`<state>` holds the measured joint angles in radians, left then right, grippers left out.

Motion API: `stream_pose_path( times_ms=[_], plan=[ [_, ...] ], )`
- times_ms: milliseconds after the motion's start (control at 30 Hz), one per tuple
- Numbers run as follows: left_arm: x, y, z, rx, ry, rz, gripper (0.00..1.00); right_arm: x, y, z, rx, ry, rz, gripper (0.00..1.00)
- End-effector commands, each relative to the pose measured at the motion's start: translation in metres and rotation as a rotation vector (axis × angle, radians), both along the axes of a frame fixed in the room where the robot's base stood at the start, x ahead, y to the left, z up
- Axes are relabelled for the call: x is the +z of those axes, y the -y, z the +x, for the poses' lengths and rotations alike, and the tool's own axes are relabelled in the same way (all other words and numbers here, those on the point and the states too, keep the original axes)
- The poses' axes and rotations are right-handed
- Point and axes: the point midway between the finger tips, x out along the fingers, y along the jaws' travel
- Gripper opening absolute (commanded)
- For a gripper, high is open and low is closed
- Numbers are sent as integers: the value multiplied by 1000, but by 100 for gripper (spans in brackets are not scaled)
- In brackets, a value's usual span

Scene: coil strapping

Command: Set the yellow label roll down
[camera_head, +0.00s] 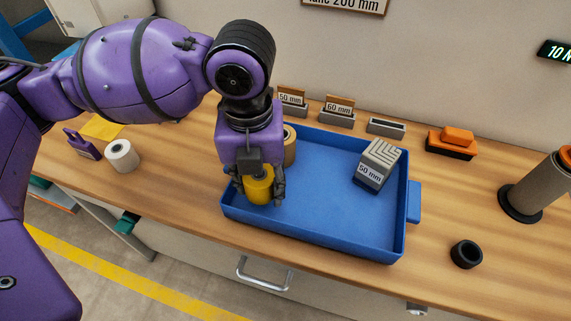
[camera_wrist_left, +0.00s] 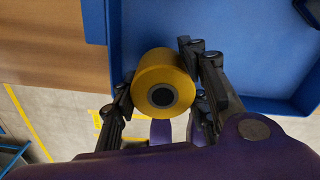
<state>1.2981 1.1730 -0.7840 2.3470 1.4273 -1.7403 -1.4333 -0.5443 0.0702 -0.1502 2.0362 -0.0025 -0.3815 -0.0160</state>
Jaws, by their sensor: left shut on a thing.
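The yellow label roll (camera_head: 260,188) is held upright between the fingers of my left gripper (camera_head: 259,191), at the left end of the blue tray (camera_head: 330,241). In the left wrist view the yellow roll (camera_wrist_left: 164,82), with its dark core, sits between the two black fingers of my left gripper (camera_wrist_left: 162,92), which are shut on it. I cannot tell whether the roll touches the tray floor. My right gripper shows in neither view.
A tan roll (camera_head: 289,144) stands at the tray's back left, partly hidden by my left gripper. A grey block marked 50 mm (camera_head: 378,166) is at the tray's right. A white roll (camera_head: 122,156) and a black ring (camera_head: 466,254) are outside. The tray's middle is clear.

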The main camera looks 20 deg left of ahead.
Motion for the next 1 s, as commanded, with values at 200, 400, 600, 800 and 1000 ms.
stream_pose_path(
  times_ms=[200, 400, 600, 800, 1000],
  plan=[
    [-22, 0, 7, 1, -7, 2, 12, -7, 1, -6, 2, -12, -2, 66],
    [-42, 0, 7, 0, -3, 1, 12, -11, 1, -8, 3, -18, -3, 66],
    [-41, 0, 8, 0, -2, 2, 12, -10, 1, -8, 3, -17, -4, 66],
    [-45, 0, 8, 0, -2, 2, 49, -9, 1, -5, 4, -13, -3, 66],
    [-45, 0, 8, 0, -2, 2, 60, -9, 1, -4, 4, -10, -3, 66]
  ],
)
